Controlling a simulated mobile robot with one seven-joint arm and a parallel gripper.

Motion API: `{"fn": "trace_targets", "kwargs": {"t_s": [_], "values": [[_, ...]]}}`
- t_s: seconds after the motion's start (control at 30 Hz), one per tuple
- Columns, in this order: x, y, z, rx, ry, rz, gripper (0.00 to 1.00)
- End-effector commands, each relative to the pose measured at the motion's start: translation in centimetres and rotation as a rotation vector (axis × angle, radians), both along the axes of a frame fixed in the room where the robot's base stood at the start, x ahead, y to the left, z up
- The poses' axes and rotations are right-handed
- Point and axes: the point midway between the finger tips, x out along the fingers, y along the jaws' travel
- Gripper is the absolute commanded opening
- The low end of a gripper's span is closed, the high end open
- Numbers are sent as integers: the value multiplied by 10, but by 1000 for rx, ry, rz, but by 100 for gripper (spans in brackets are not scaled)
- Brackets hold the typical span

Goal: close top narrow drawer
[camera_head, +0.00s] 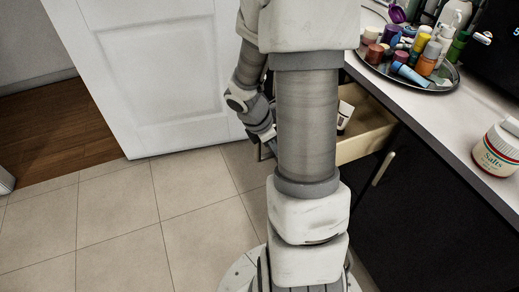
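The drawer (367,145) stands open below the countertop, with its pale wooden side and part of its inside showing to the right of my arm. Its front is mostly hidden behind my thick arm link. A small white item with a dark end (344,115) is inside it. My gripper (268,151) points down at the left of that link, close to where the drawer's front end lies. Its fingers are small and partly hidden, so I cannot tell if they are open or touch the drawer.
The dark cabinet has a metal handle (384,168) right of the drawer. On the countertop (440,120) stand a tray (440,86) of several bottles and a salts jar (498,150). A white door (165,75) is behind my arm. Tiled floor (120,225) at left is clear.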

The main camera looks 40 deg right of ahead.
Motion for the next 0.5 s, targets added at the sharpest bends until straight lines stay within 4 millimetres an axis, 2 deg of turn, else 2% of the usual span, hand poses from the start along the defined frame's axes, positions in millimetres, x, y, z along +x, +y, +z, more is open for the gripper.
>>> {"fn": "trace_targets", "kwargs": {"t_s": [0.1, 0.5], "values": [[-6, -24, 3, -1, 1, -5, 0], [-24, -97, 4, 0, 3, -4, 0]]}}
